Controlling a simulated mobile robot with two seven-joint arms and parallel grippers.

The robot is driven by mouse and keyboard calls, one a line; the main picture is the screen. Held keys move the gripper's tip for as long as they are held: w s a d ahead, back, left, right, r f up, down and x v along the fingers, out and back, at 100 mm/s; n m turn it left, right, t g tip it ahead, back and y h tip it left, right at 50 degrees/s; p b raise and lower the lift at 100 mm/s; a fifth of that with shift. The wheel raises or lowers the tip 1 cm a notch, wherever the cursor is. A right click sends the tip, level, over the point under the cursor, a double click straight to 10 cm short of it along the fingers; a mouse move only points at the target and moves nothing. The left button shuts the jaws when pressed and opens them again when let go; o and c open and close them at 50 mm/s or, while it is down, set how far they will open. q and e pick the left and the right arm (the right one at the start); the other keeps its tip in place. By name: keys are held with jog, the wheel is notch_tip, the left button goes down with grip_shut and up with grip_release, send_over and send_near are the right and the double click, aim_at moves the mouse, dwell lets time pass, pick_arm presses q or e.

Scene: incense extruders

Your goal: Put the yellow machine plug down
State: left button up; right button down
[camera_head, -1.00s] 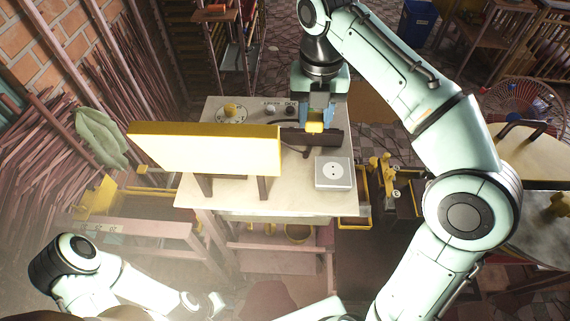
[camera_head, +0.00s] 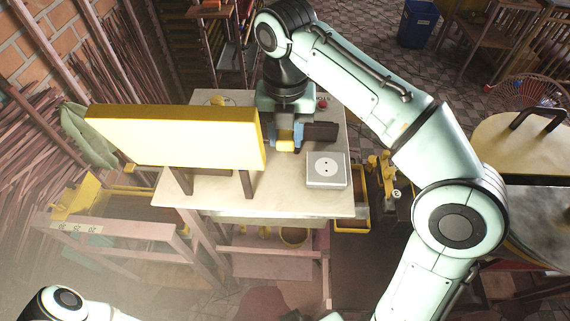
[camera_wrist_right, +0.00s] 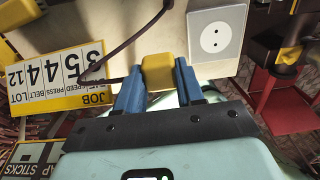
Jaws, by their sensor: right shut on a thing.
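My right gripper (camera_head: 285,143) is shut on the yellow machine plug (camera_head: 285,147), over the pale worktable (camera_head: 300,202). In the right wrist view the plug (camera_wrist_right: 158,73) sits between the blue fingertips of the gripper (camera_wrist_right: 157,82), with a dark cable leading off to the left. I cannot tell whether the plug touches the tabletop. The white wall-type socket (camera_head: 326,170) lies on the table to the right of the plug, apart from it; it also shows in the right wrist view (camera_wrist_right: 215,40). My left gripper is out of view.
A large yellow-edged board (camera_head: 175,138) stands on the table just left of the gripper. A dark block (camera_head: 321,132) lies to the right of the plug. A numbered yellow card (camera_wrist_right: 58,70) shows in the wrist view. The table's front right is bare.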

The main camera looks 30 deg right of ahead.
aim_at(285, 134)
notch_tip(285, 134, down, 3)
jog(key=shift+w+b, duration=0.15)
jog(key=shift+b, duration=0.15)
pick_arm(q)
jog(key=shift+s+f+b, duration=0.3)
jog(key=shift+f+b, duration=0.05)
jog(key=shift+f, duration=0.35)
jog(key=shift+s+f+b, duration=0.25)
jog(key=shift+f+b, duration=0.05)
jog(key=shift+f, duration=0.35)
pick_arm(e)
jog(key=shift+f, duration=2.25)
jog(key=shift+f, duration=0.6)
jog(key=c, duration=0.7)
grip_release()
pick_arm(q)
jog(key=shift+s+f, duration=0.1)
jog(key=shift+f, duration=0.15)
pick_arm(e)
notch_tip(285, 134, up, 13)
jog(key=p, duration=0.4)
jog(key=shift+r, duration=0.1)
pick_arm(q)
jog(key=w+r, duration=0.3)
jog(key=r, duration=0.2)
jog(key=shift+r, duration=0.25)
